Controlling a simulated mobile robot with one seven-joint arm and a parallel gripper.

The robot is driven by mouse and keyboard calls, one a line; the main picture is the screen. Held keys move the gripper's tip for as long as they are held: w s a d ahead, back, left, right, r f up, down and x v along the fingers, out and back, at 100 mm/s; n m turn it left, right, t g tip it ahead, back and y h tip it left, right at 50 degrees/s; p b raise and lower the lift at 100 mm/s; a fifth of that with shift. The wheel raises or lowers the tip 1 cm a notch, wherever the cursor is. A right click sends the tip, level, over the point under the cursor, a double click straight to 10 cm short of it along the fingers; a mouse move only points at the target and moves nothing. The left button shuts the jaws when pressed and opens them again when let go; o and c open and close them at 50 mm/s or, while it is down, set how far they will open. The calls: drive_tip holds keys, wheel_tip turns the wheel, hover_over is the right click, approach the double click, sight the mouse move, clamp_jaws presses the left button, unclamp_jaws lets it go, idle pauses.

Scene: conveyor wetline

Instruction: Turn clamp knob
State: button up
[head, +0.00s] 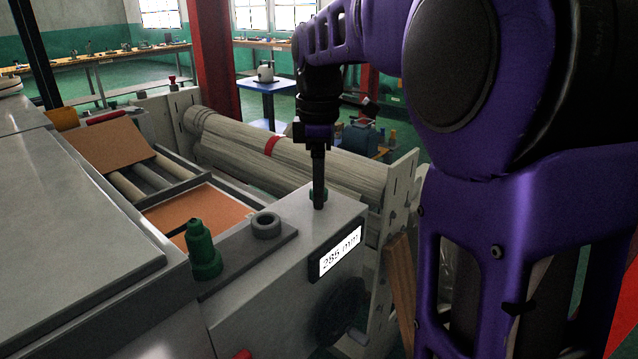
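A taller green stepped knob (204,252) stands at the front left of the same housing, apart from my gripper.
A display (340,255) reading about 285 mm is on the housing's front face. A large wrapped roller (240,148) lies behind my gripper. Orange sheets (200,215) lie on the conveyor at left.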

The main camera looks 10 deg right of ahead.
clamp_jaws()
